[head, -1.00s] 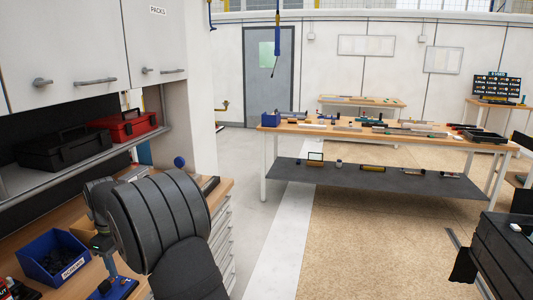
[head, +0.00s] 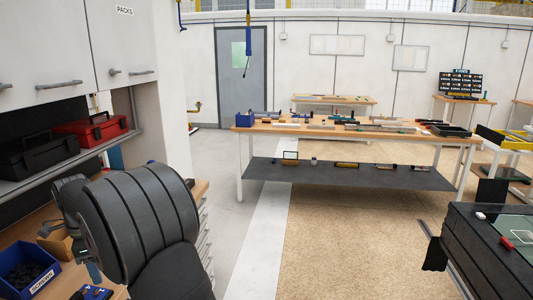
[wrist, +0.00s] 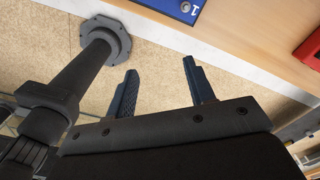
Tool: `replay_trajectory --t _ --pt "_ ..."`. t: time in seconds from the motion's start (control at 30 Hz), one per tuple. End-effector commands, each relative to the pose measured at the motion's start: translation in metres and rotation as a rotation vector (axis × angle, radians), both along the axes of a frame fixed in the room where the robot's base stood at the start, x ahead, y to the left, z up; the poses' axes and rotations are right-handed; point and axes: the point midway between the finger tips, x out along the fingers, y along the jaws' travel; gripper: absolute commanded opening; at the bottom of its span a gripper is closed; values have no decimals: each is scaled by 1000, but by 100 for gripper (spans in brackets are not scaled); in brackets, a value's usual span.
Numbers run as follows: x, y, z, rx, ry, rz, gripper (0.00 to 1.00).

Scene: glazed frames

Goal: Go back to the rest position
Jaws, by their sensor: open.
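My gripper (wrist: 161,92) shows in the wrist view with its two dark fingers apart and nothing between them. It hangs over a tan speckled floor (wrist: 155,65), below a wooden bench edge in the picture. In the head view my dark ribbed arm fills the lower left, in front of the wooden bench under the cabinets.
A blue bin (head: 30,275) of dark parts sits on the left bench. A black case (head: 40,155) and a red case (head: 90,130) lie on the shelf above. A long workbench (head: 340,132) with several tools stands ahead. A dark cabinet (head: 485,255) is at lower right. The floor between is clear.

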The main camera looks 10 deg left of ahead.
Motion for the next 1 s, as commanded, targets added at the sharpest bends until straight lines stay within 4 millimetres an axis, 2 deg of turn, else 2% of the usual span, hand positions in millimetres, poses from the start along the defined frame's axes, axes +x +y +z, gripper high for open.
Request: replay_trajectory --t 0.7,1.0 --pt "-40 12 0 1 -1 648 49" --pt "-49 14 0 0 0 805 49"
